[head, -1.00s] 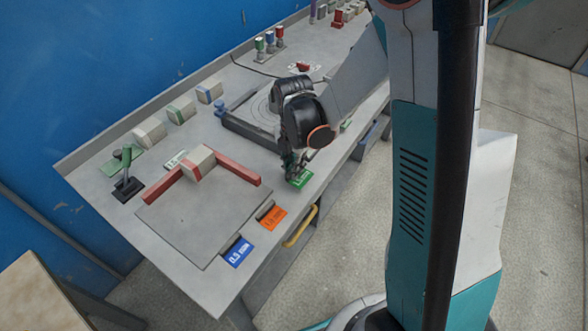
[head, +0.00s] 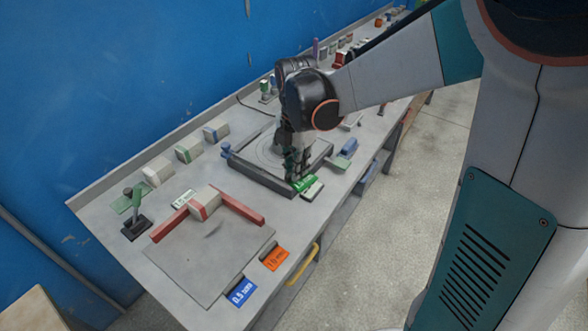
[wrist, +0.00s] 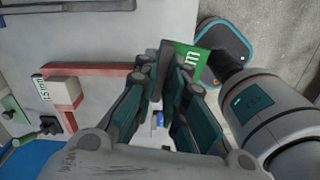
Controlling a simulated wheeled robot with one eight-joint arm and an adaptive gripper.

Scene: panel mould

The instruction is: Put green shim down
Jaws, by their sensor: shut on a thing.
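The green shim (head: 303,183) is held between the fingertips of my gripper (head: 296,178), near the front corner of the dark square frame. In the wrist view the green shim (wrist: 190,62), with white lettering, sticks out past the fingertips (wrist: 176,58) toward the right. My gripper is shut on it and points down. A pale piece (head: 314,190) lies right beside or under the shim; I cannot tell whether they touch. The fingers hide part of the shim.
An orange 1.0 mm shim (head: 275,259) and a blue 0.5 mm shim (head: 240,291) lie along the front edge. A grey plate (head: 205,262) with red bars (head: 243,209) is at left. Several blocks (head: 189,149) line the back.

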